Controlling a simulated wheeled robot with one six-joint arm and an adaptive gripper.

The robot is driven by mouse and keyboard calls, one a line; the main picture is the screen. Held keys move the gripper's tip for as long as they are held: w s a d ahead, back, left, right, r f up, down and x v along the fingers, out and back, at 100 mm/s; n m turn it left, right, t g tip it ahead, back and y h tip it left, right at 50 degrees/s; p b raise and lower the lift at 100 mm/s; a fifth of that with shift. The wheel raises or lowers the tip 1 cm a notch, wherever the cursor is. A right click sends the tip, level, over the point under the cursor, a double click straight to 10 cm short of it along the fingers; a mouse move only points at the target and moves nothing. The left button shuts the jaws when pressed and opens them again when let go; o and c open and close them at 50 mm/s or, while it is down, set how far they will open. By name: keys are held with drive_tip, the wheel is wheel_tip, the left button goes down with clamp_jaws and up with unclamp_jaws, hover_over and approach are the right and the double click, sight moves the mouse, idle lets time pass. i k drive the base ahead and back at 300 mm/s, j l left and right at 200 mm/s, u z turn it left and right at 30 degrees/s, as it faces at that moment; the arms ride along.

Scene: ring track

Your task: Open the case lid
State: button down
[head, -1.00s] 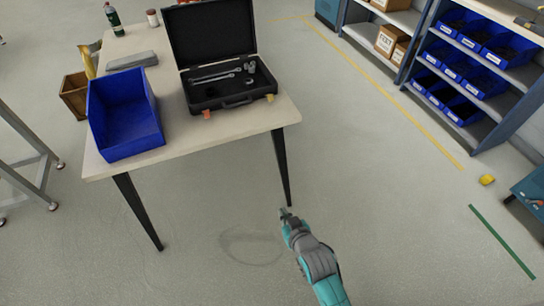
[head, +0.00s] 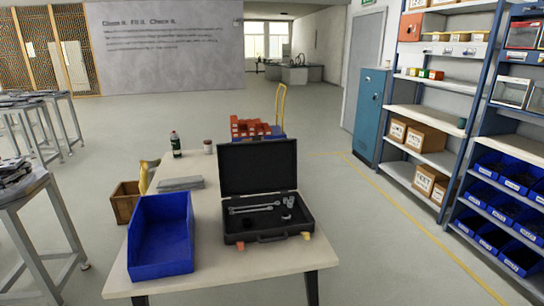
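The black case (head: 268,233) sits on the light table, right of the blue bin. Its lid (head: 258,167) stands up, open, at the back. Metal wrenches (head: 254,208) and small sockets (head: 288,203) lie in the dark inside. The handle is on the front side, between two orange latches (head: 307,236), which hang down. My gripper is not in this view now.
A blue bin (head: 161,236) stands on the table (head: 221,262), with a grey stack (head: 181,184), a green bottle (head: 175,144) and a small jar behind. A wooden box (head: 126,203) is left of the table. Shelves (head: 425,115) line the right; floor between is clear.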

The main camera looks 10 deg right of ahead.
sight(257, 165)
drive_tip(key=i+l, duration=0.2)
drive_tip(key=l, duration=0.15)
drive_tip(key=i+l+u, duration=0.1)
drive_tip(key=i+l, duration=0.35)
drive_tip(key=l, duration=0.25)
drive_tip(key=i+l+u, duration=0.15)
drive_tip(key=l, duration=0.25)
drive_tip(key=i+l, duration=0.25)
drive_tip(key=i+l+u, duration=0.1)
drive_tip(key=l, duration=0.4)
drive_tip(key=i, duration=0.05)
